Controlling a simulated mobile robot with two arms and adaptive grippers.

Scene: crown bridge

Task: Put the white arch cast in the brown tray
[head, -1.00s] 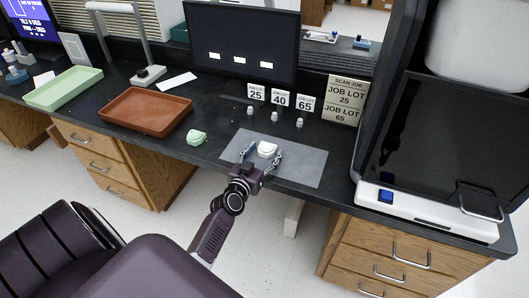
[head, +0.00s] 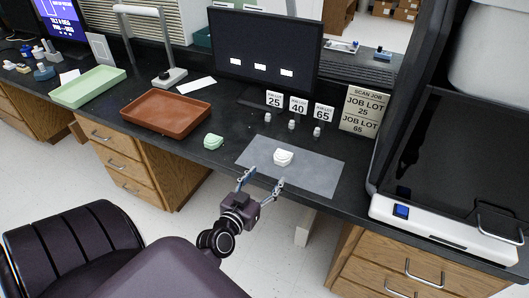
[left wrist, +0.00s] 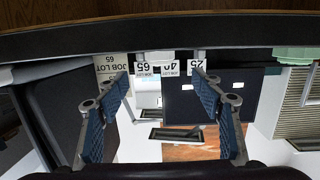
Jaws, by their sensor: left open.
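The white arch cast (head: 283,157) sits on the grey mat (head: 318,175) on the black bench. The brown tray (head: 165,111) is on the bench to its left, and its inside looks empty. My left gripper (head: 260,184) is open and empty at the mat's front edge, nearer to me than the cast and apart from it. Its two blue-padded fingers also show spread apart in the left wrist view (left wrist: 162,102), with nothing between them. I cannot make out the white cast in that view. My right gripper is not in view.
A green cast (head: 213,141) lies between the tray and the mat. A green tray (head: 88,87) is further left. Small white pieces stand before the job lot cards (head: 298,105) behind the mat. A large dark machine (head: 450,150) stands at the right.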

